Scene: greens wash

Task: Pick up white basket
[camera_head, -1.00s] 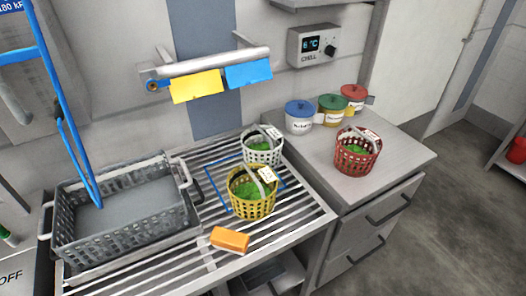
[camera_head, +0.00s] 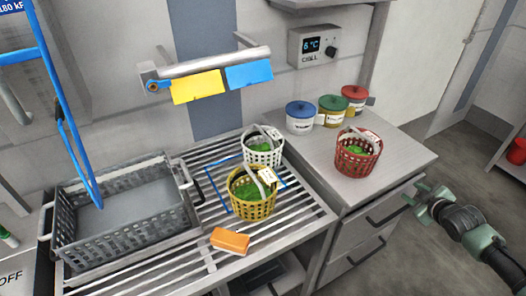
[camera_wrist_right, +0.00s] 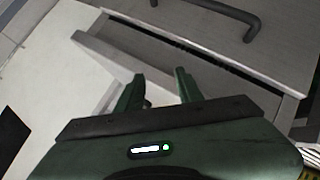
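The white basket (camera_head: 263,150) stands upright on the slatted drainboard, near the wall, with green leaves inside and its handle up. The yellow basket (camera_head: 253,207) stands just in front of it and overlaps its lower part in the head view. My right gripper (camera_head: 412,199) is at the right, beside the cabinet drawers and well away from the white basket. In the right wrist view its two fingers (camera_wrist_right: 158,88) are apart with nothing between them, facing the drawer fronts. My left gripper is not in view.
A red basket (camera_head: 358,160) and several lidded jars (camera_head: 301,124) stand on the counter to the right. A grey crate (camera_head: 130,228) and an orange sponge (camera_head: 230,240) are on the drainboard. A towel rail (camera_head: 215,61) juts out above it.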

